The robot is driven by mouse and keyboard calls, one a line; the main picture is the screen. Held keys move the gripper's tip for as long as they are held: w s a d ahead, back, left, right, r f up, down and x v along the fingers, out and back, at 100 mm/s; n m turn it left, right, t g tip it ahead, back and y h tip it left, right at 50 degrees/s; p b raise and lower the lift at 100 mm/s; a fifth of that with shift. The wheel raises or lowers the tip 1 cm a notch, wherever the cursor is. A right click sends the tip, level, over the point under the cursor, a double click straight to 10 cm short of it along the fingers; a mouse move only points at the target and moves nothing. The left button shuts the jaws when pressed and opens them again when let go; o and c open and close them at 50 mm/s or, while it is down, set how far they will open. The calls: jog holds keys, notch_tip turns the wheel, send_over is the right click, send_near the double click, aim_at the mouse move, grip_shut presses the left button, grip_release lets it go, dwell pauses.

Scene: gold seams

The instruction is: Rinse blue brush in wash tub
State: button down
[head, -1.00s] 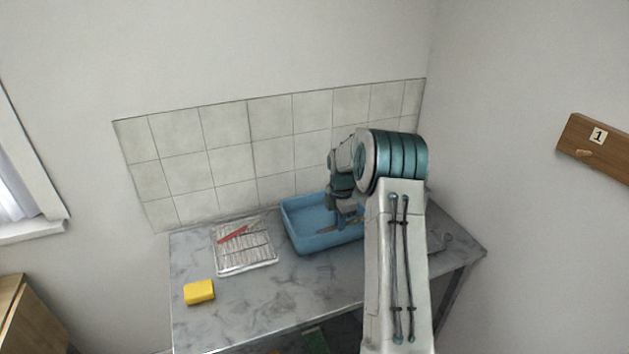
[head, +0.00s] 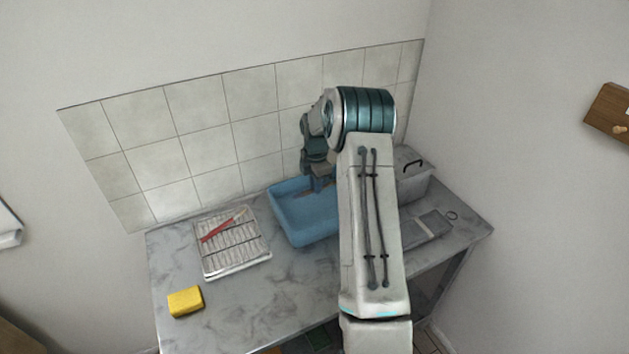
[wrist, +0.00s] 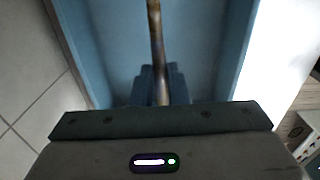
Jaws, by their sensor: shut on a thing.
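The blue wash tub (head: 308,231) stands on the grey marbled counter, partly hidden behind my arm. My gripper (head: 318,190) is over the tub, pointing down. In the wrist view my gripper (wrist: 160,82) is shut on a thin brown handle (wrist: 155,30), which I take to be the brush's. A short brown length of it (head: 305,194) shows beside the fingers in the head view. No blue part of the brush shows, and I cannot tell whether its bristles touch the tub's inside.
A white slatted rack (head: 236,262) with a red-handled brush (head: 220,230) lies left of the tub. A yellow sponge (head: 185,301) is at the front left. A grey lidded box (head: 414,190) and a flat grey item (head: 428,225) are at the right. A tiled wall stands behind.

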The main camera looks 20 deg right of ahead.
jog(key=shift+f+b, duration=1.8)
jog(key=shift+f, duration=2.2)
jog(key=shift+r+p, duration=2.55)
jog(key=shift+r, duration=2.55)
jog(key=shift+r+p, duration=1.05)
jog(key=shift+r, duration=0.95)
